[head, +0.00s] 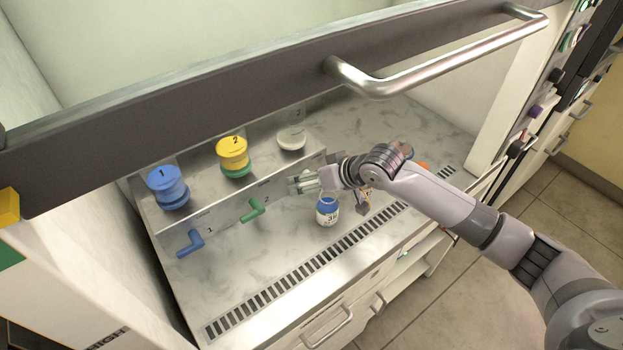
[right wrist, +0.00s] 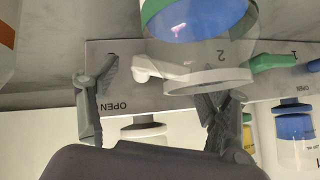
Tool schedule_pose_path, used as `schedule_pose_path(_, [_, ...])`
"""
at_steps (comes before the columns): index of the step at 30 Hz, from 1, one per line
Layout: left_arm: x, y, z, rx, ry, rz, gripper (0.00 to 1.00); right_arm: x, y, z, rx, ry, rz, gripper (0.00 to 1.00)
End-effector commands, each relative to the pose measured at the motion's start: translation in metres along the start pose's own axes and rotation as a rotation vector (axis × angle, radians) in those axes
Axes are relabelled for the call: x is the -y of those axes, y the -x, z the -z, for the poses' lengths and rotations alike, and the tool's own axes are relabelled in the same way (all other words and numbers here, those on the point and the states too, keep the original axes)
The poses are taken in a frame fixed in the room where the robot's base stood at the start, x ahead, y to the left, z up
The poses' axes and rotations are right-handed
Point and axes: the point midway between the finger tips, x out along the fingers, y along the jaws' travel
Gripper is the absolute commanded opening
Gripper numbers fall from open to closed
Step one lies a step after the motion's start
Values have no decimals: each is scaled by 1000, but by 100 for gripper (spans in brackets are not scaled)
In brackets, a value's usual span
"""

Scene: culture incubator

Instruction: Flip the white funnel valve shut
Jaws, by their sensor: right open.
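The white funnel valve (right wrist: 150,68) shows in the right wrist view as a white lever lying sideways by the panel's "OPEN" marking. Part of it is behind a clear bottle (right wrist: 207,60). My right gripper (head: 303,184) is open in front of the panel, at the white valve's place. In the right wrist view, the valve lies beyond the gap between the fingers (right wrist: 158,102); I cannot tell whether they touch it. The white funnel (head: 292,137) stands on the ledge above. My left gripper is not in view.
The blue valve (head: 190,243) and green valve (head: 253,209) are left of my right gripper, under the blue funnel (head: 168,188) and yellow funnel (head: 233,153). A blue-marked bottle (head: 327,211) stands close below the gripper. The sash handle (head: 440,62) crosses above my arm.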

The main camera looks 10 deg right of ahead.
Motion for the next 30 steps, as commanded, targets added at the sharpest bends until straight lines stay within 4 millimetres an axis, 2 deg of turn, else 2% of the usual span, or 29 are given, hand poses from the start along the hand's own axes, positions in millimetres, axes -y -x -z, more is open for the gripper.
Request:
schedule_pose_path(5, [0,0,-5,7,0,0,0,0,0,0,0,0,0,71])
schedule_pose_path(26, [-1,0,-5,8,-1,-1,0,0,0,0,0,-1,0,24])
schedule_pose_path(30, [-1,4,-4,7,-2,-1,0,1,1,1,2,5,-6,24])
